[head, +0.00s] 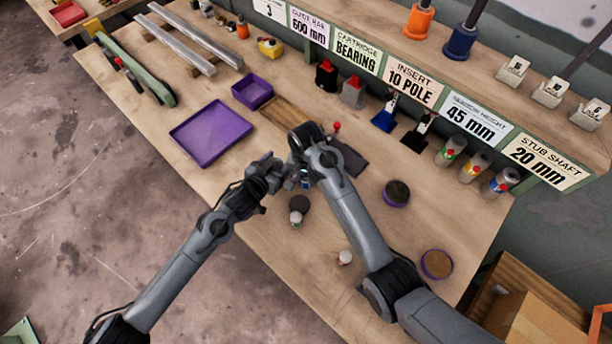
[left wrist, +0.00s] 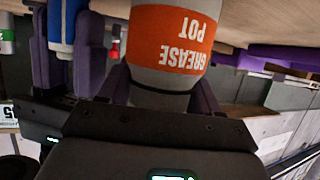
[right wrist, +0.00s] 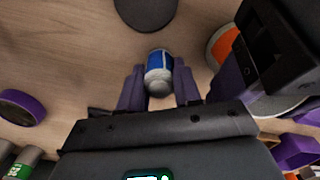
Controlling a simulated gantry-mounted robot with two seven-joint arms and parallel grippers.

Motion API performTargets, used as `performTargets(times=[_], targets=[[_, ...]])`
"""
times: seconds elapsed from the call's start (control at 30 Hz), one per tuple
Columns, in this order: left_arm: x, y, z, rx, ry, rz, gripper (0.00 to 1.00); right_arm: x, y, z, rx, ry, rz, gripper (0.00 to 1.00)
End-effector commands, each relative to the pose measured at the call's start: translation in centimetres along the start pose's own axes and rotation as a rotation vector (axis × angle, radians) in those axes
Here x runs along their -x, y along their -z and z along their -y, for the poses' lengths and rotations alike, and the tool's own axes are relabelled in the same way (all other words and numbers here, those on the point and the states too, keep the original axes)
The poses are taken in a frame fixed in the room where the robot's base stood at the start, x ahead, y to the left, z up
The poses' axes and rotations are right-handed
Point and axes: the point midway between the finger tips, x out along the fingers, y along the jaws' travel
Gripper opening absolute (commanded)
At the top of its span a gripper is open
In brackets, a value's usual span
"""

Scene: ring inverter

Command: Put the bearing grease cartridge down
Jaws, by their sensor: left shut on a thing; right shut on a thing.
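My right gripper (right wrist: 159,92) is shut on a small blue-and-white cartridge (right wrist: 159,66); no name on it can be read. The cartridge shows as a blue patch in the head view (head: 305,183) and at the upper left of the left wrist view (left wrist: 62,28), between purple fingers. I cannot tell whether it touches the bench. My left gripper (head: 277,172) is shut on a grey pot with an orange label reading GREASE POT (left wrist: 178,45). The pot's orange side (right wrist: 219,45) shows right of the cartridge in the right wrist view. In the head view the arms largely hide both held things.
A dark disc (head: 300,203) and a small white-topped thing (head: 295,218) lie just below the grippers. A purple tray (head: 212,132), a purple-rimmed round dish (head: 396,193) and several capped cans (head: 451,150) stand around.

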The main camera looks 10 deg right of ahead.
Motion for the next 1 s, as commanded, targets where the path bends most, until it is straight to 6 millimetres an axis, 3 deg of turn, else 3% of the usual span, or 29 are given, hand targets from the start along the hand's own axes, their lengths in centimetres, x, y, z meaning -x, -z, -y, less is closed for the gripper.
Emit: performTargets(times=[0.03,0.07,0.1,0.47,0.93,1.0], targets=[[0.0,-0.8,0.0,-0.001,0.001,0.014,0.29,-0.2,0.0,0.0,0.000,-0.001,0.000,0.00],[0.0,-0.8,0.0,-0.001,0.001,0.014,0.29,-0.2,0.0,0.0,0.000,0.000,0.000,0.37],[0.0,-0.8,0.0,-0.001,0.001,0.014,0.29,-0.2,0.0,0.0,0.000,0.000,0.000,0.43],[0.0,-0.8,0.0,-0.001,0.001,0.014,0.29,0.1,0.0,0.0,0.000,0.000,0.000,0.43],[0.0,-0.8,0.0,-0.001,0.001,0.014,0.29,6.1,0.0,0.0,0.000,0.002,-0.002,0.43],[0.0,-0.8,0.0,-0.001,0.001,0.014,0.29,6.8,0.0,0.0,0.000,0.001,-0.001,0.54]])
